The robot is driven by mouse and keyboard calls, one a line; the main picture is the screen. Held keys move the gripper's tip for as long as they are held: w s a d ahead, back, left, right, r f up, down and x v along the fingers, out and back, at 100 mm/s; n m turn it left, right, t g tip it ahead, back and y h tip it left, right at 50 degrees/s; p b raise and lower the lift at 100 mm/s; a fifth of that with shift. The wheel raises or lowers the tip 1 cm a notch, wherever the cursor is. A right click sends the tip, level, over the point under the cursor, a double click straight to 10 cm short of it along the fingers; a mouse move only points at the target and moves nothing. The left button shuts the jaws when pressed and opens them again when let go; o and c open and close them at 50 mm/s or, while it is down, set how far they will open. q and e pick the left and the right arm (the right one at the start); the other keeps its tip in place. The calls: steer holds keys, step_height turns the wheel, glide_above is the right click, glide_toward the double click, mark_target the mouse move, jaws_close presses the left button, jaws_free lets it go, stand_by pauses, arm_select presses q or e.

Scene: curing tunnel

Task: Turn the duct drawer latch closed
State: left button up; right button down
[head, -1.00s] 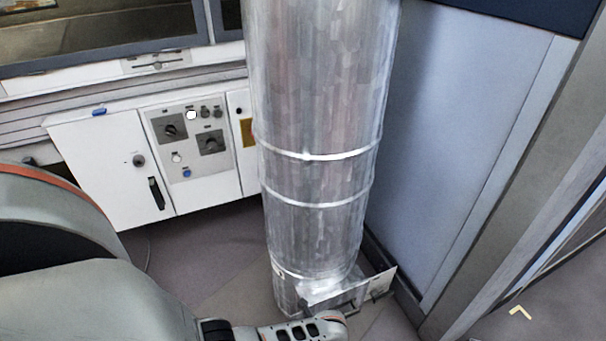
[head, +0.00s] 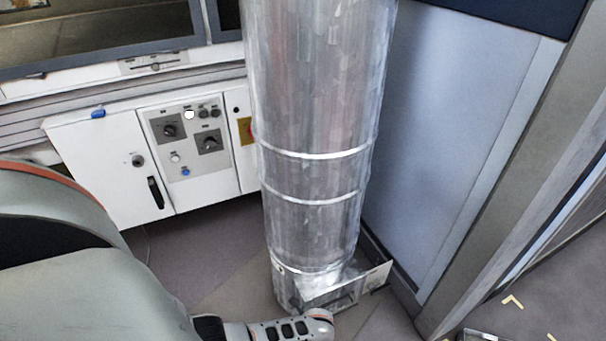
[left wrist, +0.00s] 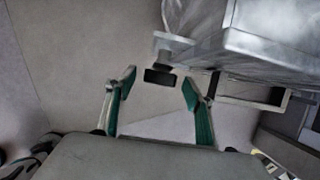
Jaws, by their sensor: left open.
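The silver duct (head: 312,130) stands upright in the head view. The duct drawer (head: 340,290) is at its foot, with a flat plate sticking out to the right. In the left wrist view the duct and drawer (left wrist: 290,50) fill the upper right. A black latch handle (left wrist: 160,77) shows there, beside the drawer's pale plate. My left gripper (left wrist: 158,80) is open, its two green-padded fingers apart. The latch appears between the fingertips, or just beyond them; contact cannot be told. In the head view my left wrist reaches to the drawer's near side, and the fingers are hidden.
A white control cabinet (head: 115,180) with knobs and a black handle stands behind, left of the duct. A blue-grey wall panel (head: 455,140) rises close on the right. Grey floor (head: 215,250) lies open between cabinet and duct.

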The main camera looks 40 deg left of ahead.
arm_select(q)
step_height(320, 180, up, 10)
stand_by(0.8)
stand_by(0.4)
